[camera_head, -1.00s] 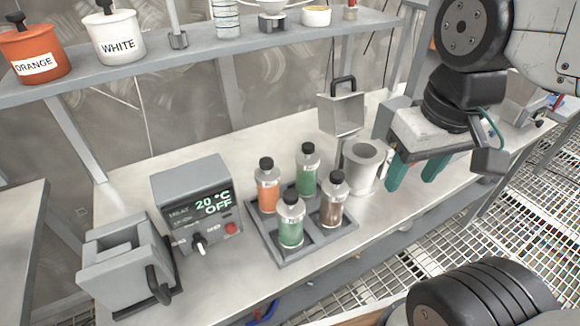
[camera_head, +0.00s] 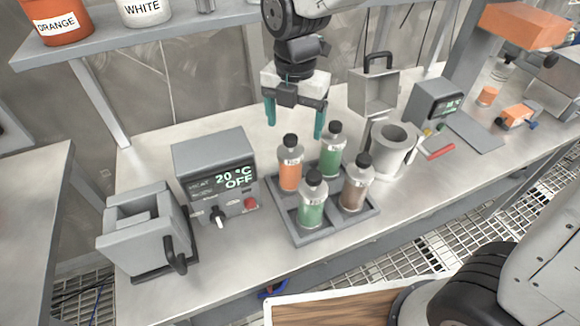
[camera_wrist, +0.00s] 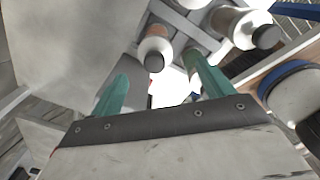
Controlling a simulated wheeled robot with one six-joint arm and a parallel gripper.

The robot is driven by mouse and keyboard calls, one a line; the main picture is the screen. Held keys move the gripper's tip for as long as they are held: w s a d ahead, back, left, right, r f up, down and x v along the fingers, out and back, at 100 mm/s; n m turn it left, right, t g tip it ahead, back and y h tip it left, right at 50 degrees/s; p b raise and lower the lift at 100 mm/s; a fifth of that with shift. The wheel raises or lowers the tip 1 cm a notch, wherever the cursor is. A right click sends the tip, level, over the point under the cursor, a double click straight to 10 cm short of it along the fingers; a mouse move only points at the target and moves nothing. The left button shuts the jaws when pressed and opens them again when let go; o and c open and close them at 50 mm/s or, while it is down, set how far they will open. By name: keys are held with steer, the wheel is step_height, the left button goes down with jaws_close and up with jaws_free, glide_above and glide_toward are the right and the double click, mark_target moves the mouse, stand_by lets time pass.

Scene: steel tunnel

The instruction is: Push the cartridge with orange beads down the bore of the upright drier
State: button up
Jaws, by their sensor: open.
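The cartridge with orange beads (camera_head: 290,174) stands upright in the back left place of a grey rack (camera_head: 291,232), with a black cap on top. The upright drier (camera_head: 393,152) is a grey cylinder with an open bore, just right of the rack. My gripper (camera_head: 295,132) is open and empty, with green fingers pointing down, above and just behind the orange cartridge. In the wrist view the green fingers (camera_wrist: 160,88) are spread, and capped cartridges show beyond them; their bead colours are hard to tell there.
Two green-bead cartridges (camera_head: 312,206) and a brown-bead cartridge (camera_head: 356,188) share the rack. A heater box (camera_head: 217,170) reads 20 °C OFF, left of the rack. A grey block with a black handle (camera_head: 147,232) stands further left. A shelf (camera_head: 120,35) hangs above the back.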

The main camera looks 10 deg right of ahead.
mark_target(291, 150)
steer(key=shift+a+f, duration=0.2)
steer(key=shift+f, duration=0.3)
steer(key=f, duration=0.7)
steer(key=shift+w+a, duration=0.15)
steer(key=shift+w, duration=0.1)
steer(key=shift+c, duration=0.3)
steer(key=c, duration=1.6)
steer(key=shift+r, duration=0.1)
